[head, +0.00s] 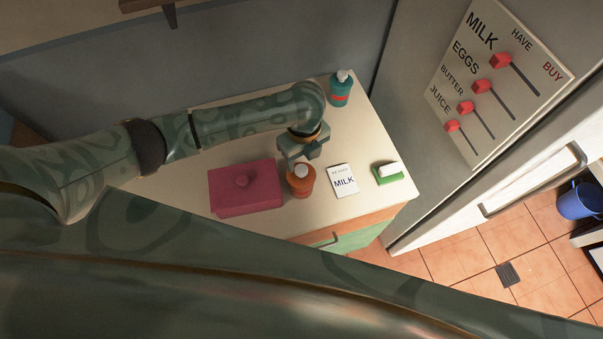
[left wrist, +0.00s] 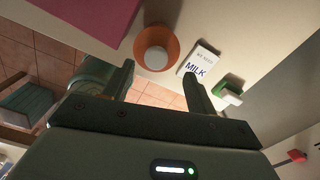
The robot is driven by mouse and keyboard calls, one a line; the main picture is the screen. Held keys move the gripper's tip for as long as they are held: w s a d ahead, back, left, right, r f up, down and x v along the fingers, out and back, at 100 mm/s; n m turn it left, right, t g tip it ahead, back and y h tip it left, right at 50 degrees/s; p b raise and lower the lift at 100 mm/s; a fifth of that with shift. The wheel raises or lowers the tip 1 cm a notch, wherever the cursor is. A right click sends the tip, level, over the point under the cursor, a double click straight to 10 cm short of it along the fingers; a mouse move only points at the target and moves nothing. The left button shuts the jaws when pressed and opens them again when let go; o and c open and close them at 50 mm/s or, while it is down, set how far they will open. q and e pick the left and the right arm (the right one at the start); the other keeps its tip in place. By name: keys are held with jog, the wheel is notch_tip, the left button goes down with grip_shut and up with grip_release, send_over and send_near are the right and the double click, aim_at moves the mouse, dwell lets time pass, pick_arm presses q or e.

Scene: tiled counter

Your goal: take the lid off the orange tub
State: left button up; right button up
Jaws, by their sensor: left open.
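The orange tub (head: 300,187) stands on the counter with its white lid (head: 301,171) on top. My left gripper (head: 304,154) is just behind and above the tub in the head view, its fingers pointing down. In the left wrist view the open fingers of the left gripper (left wrist: 158,74) point toward the orange tub (left wrist: 170,42), and the white lid (left wrist: 156,58) shows between their tips. Whether the fingers touch the lid is not clear; nothing is gripped. My right gripper is not in view.
A magenta box (head: 243,197) with a knob is left of the tub. A milk note card (head: 343,181) and a green-and-white block (head: 388,174) are to its right. A teal bottle (head: 340,90) stands at the back corner. The counter's front edge is close.

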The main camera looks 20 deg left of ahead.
aim_at(301, 169)
pick_arm(q)
jog(key=shift+f, duration=0.35)
jog(key=f, duration=0.1)
jog(key=f+b, duration=0.1)
jog(key=f, duration=0.2)
jog(key=shift+s+a, duration=0.1)
jog(key=shift+s, duration=0.2)
jog(key=shift+f+b, duration=0.3)
jog(key=shift+f, duration=0.1)
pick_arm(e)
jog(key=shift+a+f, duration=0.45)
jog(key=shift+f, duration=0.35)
pick_arm(q)
jog(key=c, duration=1)
jog(key=shift+c, duration=0.2)
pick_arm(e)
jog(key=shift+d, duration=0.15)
pick_arm(q)
jog(key=shift+r, duration=0.15)
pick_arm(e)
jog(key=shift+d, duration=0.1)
